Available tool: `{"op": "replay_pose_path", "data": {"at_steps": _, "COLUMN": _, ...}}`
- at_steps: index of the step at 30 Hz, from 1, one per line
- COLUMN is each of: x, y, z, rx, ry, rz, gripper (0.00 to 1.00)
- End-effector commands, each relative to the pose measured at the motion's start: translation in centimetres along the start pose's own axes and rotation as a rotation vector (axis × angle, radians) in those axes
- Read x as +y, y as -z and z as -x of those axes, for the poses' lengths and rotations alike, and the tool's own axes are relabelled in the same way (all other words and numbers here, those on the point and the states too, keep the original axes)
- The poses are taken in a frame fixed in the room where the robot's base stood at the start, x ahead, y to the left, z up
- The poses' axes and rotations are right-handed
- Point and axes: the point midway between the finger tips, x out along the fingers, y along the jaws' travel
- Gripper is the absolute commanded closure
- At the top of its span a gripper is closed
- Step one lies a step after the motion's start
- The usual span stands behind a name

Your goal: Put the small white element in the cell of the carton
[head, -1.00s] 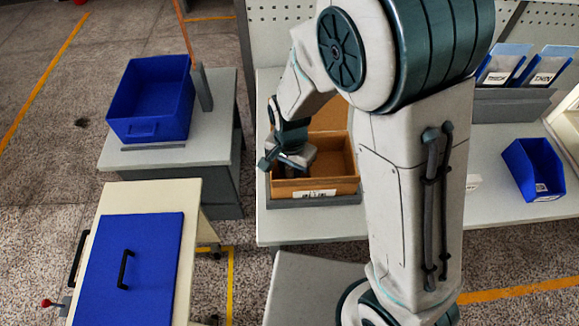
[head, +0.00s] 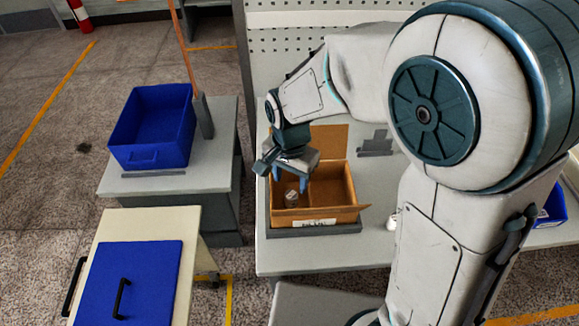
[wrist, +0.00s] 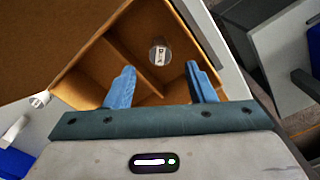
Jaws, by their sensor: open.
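The carton (head: 340,214) is an open brown box on the bench, and a divider shows inside it in the wrist view (wrist: 137,68). A small upright cylinder (head: 291,198) with a greyish side stands in its left cell. From above, the wrist view shows its round top with a pale label (wrist: 158,54). I cannot tell whether it is the white element. Another small white piece (wrist: 38,99) lies outside the carton, against its edge in the wrist view. My gripper (head: 291,185) is open and empty above the carton, its blue fingers apart from the cylinder.
A blue bin (head: 152,128) stands on a grey table to the left. A cart with a blue lid (head: 128,280) is in front of it. A white object (head: 393,220) shows on the bench beside my arm. The raised carton flap (head: 330,140) stands behind the gripper.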

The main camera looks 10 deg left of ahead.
Motion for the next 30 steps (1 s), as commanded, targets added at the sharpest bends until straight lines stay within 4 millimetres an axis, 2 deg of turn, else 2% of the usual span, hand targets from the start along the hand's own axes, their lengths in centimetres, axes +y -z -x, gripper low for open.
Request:
{"op": "replay_pose_path", "data": {"at_steps": 1, "x": -0.1, "y": 0.0, "z": 1.0, "rx": 0.003, "ry": 0.005, "rz": -0.001, "gripper": 0.5}}
{"op": "replay_pose_path", "data": {"at_steps": 6, "x": 0.0, "y": 0.0, "z": 3.0, "rx": 0.001, "ry": 0.002, "rz": 0.0, "gripper": 0.5}}
{"op": "replay_pose_path", "data": {"at_steps": 17, "x": 0.6, "y": 0.3, "z": 4.0, "rx": 0.002, "ry": 0.006, "rz": 0.003, "gripper": 0.5}}
{"op": "replay_pose_path", "data": {"at_steps": 20, "x": 2.3, "y": 1.1, "z": 5.0, "rx": 0.008, "ry": 0.026, "rz": 0.02, "gripper": 0.5}}
{"op": "replay_pose_path", "data": {"at_steps": 23, "x": 5.3, "y": 2.1, "z": 6.5, "rx": 0.024, "ry": 0.056, "rz": 0.055, "gripper": 0.5}}
{"op": "replay_pose_path", "data": {"at_steps": 30, "x": 13.5, "y": 3.0, "z": 9.5, "rx": 0.107, "ry": 0.105, "rz": 0.171, "gripper": 0.5}}
